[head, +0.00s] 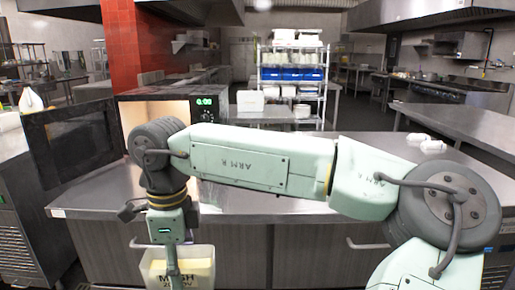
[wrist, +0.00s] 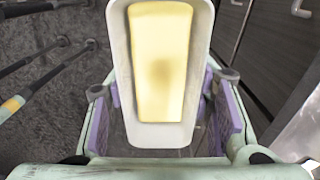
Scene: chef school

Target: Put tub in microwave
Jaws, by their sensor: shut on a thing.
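A white tub (head: 148,268) with pale yellow contents hangs below counter height in front of the cabinet, at the bottom of the head view. In the wrist view the tub (wrist: 163,142) is seen from above, between the purple pads of my gripper (wrist: 165,118). My gripper is shut on its sides; in the head view the fingers are mostly hidden. The microwave (head: 205,101) stands on the counter at left with a lit green display. Its dark door (head: 70,142) is swung open to the left, and the lit interior shows partly behind my arm.
The metal counter (head: 290,212) runs across the view, its front edge above the tub. Two small white items (head: 432,146) lie at its right. Cabinet fronts (head: 325,250) are below it. A red pillar (head: 122,45) stands behind the microwave.

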